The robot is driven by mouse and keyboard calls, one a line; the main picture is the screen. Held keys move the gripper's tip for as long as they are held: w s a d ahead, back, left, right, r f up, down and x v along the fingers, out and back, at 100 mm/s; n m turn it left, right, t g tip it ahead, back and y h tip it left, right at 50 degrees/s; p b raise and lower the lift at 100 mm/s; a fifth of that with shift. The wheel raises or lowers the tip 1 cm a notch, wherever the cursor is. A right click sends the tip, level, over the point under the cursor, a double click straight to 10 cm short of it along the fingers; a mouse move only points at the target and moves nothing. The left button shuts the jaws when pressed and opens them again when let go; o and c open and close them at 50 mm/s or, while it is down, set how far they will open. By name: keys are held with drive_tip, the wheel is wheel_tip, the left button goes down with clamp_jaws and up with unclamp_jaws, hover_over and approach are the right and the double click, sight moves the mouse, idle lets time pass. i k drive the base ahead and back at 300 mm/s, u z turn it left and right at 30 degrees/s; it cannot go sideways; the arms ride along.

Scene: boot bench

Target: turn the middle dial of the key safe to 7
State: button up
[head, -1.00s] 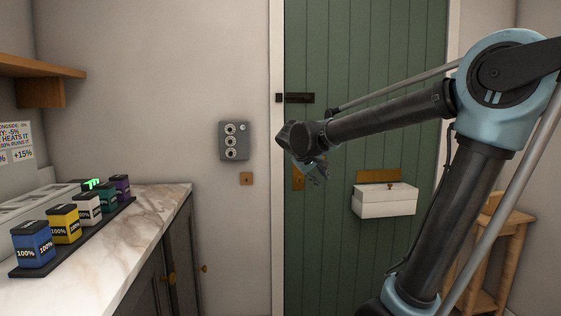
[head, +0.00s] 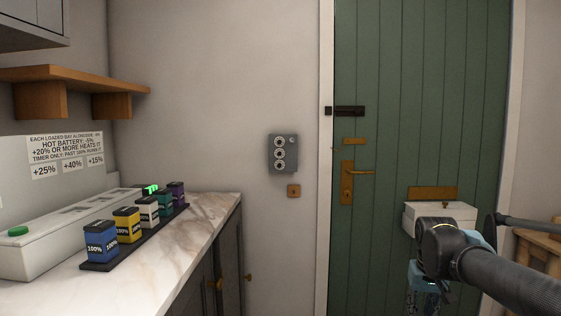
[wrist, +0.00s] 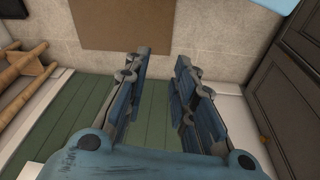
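The key safe (head: 283,154) is a grey box on the wall left of the green door. Three round dials are stacked in a column on its face, and a small round knob sits at its upper right. The middle dial (head: 279,154) is too small for its number to be read. My gripper (head: 424,294) is low at the right in the head view, in front of the door and well apart from the safe. In the wrist view my gripper (wrist: 160,75) has its two fingers spread with nothing between them. The safe is not in the wrist view.
A marble counter (head: 205,216) at the left holds several coloured battery blocks on a dark tray (head: 100,266). A wooden shelf (head: 75,77) juts out above. The green door (head: 400,120) has a brass handle (head: 358,172) and a white box (head: 450,214).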

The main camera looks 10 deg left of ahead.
sight(279, 153)
drive_tip(key=u, duration=1)
drive_tip(key=k, duration=0.5)
drive_tip(key=i, duration=0.5)
